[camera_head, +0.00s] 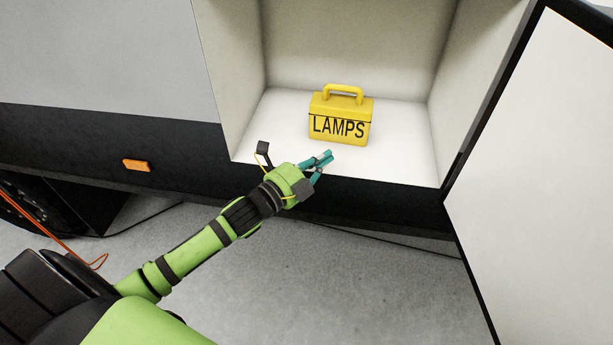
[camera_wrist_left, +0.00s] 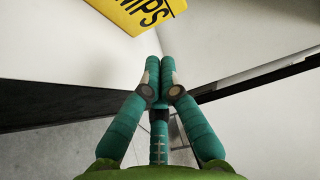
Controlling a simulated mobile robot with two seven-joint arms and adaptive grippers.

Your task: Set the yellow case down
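The yellow case (camera_head: 341,118), marked LAMPS, stands upright on the white floor of an open compartment, its handle up. My left gripper (camera_head: 325,157) is just in front of the case, at the compartment's front edge, apart from it. In the left wrist view the gripper's teal fingers (camera_wrist_left: 166,62) are together at the tips with nothing between them. Part of the yellow case (camera_wrist_left: 138,12) shows beyond the fingertips, cut off by the top of the picture. My right gripper is in neither view.
The open compartment (camera_head: 400,120) has bare floor on both sides of the case. An open white door (camera_head: 540,180) stands at the right. An orange marker light (camera_head: 136,165) is on the dark lower panel at the left. The grey ground below is mostly clear.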

